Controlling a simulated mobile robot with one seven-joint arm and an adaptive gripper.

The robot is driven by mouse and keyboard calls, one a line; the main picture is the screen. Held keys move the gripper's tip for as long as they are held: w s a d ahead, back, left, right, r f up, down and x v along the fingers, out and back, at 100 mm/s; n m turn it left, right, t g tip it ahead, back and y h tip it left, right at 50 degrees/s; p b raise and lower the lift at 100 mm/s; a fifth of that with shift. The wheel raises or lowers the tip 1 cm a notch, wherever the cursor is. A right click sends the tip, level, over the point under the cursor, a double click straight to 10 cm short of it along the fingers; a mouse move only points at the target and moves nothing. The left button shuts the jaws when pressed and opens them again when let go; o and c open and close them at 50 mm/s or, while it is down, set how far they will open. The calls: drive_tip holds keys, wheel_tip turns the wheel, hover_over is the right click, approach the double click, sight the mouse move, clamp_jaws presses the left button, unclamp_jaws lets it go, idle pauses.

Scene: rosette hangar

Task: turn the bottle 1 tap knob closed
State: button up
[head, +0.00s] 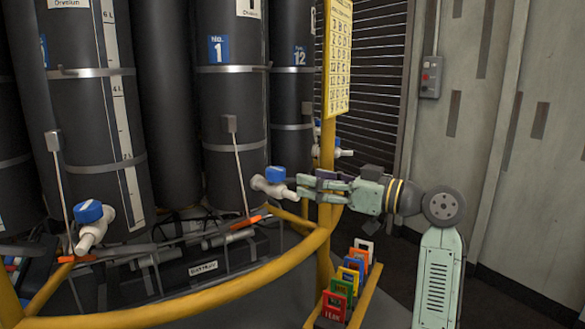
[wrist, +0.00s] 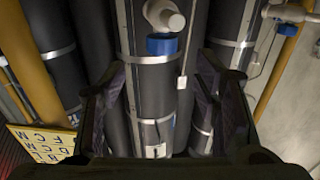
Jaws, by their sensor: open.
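The bottle marked No. 1 (head: 232,100) is a tall dark cylinder near the middle of the head view. Its white tap (head: 262,186) carries a blue knob (head: 276,174) on top. My gripper (head: 302,184) reaches in from the right, level with the tap, fingertips close to the knob's right side. In the wrist view the blue knob (wrist: 161,46) shows beyond and between the two open fingers of my gripper (wrist: 163,72), with the white tap body (wrist: 163,14) above it. Nothing is held. I cannot tell whether a finger touches the knob.
A yellow rail (head: 220,292) curves in front of the bottles. A yellow post with a letter board (head: 338,55) stands just behind my gripper. Another blue-knobbed tap (head: 90,213) is at left. Coloured tags (head: 350,275) sit in a rack below. The bottle marked No. 12 (head: 292,100) stands behind.

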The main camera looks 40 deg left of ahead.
sight(284, 173)
drive_tip(key=a, duration=0.3)
drive_tip(key=a+p, duration=0.1)
drive_tip(key=a, duration=0.2)
drive_tip(key=s+a+p, duration=0.1)
drive_tip(key=a, duration=0.2)
drive_tip(key=shift+r, duration=0.1)
drive_tip(key=shift+a, duration=0.7)
drive_tip(key=shift+c, duration=0.2)
drive_tip(key=c, duration=1.1)
drive_tip(key=shift+c, duration=0.2)
